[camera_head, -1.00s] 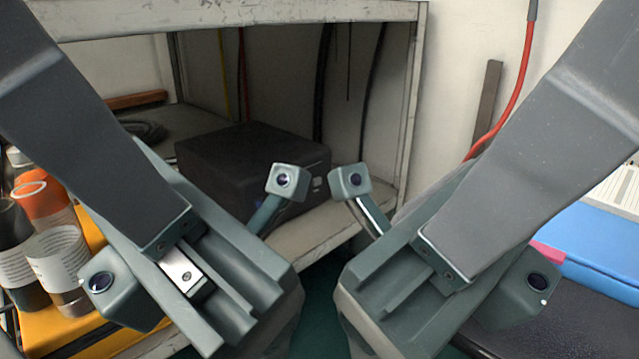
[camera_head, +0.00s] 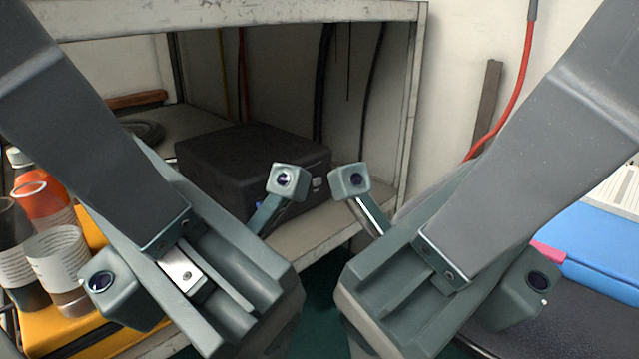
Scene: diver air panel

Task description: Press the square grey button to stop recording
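A black box (camera_head: 235,165) sits on the shelf behind my arms. Small light marks show on its right-hand face, partly behind a camera block on my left arm; they are too small to tell whether one is a square grey button. No square grey button shows clearly elsewhere. My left gripper's housing (camera_head: 245,290) is at the lower middle left, and my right gripper's housing (camera_head: 390,290) is at the lower middle right. Both are nearer to me than the box and apart from each other.
The white metal shelf frame (camera_head: 408,120) stands around the box. Bottles (camera_head: 55,250) stand on a yellow case (camera_head: 50,325) at the left. A blue case (camera_head: 590,245) lies at the right. A red hose (camera_head: 520,80) hangs on the wall.

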